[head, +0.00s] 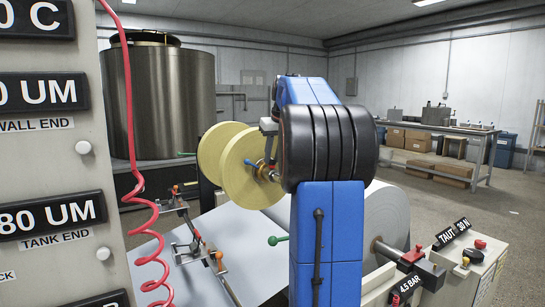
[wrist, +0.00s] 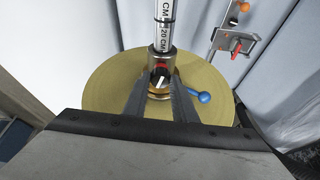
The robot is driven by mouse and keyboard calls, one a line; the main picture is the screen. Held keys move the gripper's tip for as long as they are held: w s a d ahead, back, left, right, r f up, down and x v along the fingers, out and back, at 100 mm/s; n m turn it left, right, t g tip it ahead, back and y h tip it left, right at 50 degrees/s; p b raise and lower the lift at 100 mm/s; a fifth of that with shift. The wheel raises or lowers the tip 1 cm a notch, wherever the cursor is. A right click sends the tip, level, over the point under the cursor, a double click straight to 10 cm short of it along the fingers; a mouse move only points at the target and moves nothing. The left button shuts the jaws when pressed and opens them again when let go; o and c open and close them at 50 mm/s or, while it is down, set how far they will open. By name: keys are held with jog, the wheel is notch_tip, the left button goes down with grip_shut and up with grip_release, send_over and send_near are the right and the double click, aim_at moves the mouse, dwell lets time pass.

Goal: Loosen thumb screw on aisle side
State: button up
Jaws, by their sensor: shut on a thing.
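In the wrist view, a steel collar (wrist: 161,55) sits on a shaft marked with a CM scale (wrist: 166,12). A small dark thumb screw (wrist: 160,77) with a white line and a red mark beside it is on the collar. My gripper (wrist: 158,84) has its two grey fingers on either side of the screw and is shut on it. Behind them is a yellow disc (wrist: 105,85), and a blue-knobbed lever (wrist: 203,97) points right. In the head view, my arm largely hides the gripper; the yellow disc (head: 243,180) shows left of it.
A large paper roll (head: 388,222) lies behind and right of my arm. A labelled panel (head: 60,170) with a red coiled hose (head: 130,130) stands close on the left. A green-knobbed lever (head: 275,240) is near my arm. Open floor (head: 480,205) shows at the right.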

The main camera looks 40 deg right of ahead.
jog(key=shift+n, duration=0.6)
jog(key=o, duration=1)
jog(key=shift+o, duration=0.2)
jog(key=v, duration=1.7)
jog(key=shift+d+r, duration=0.25)
jog(key=shift+d, duration=0.1)
